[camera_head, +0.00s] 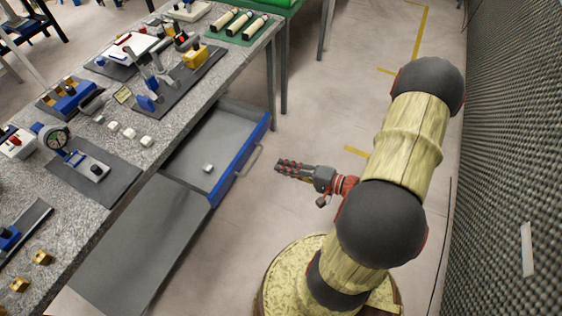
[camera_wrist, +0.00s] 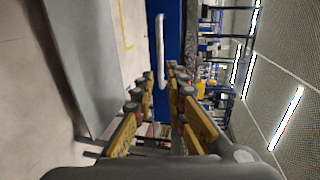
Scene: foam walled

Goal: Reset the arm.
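My arm stands at the right in the head view, bent, with its wrist pointing left. My gripper (camera_head: 279,167) hangs over open floor, just right of the pulled-out drawer (camera_head: 226,177). In the wrist view my gripper (camera_wrist: 160,72) has a clear gap between its two fingers, with nothing held. The drawer's blue front (camera_wrist: 168,38) and pale bar handle (camera_wrist: 160,50) show beyond the fingertips. The fingers look apart from the handle.
A small white block (camera_head: 207,168) lies in the drawer. The speckled workbench (camera_head: 150,162) carries mats, gauges, fixtures and several white blocks. A dark textured foam wall (camera_head: 515,150) is close on the arm's right. The floor (camera_head: 335,110) behind the gripper is clear.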

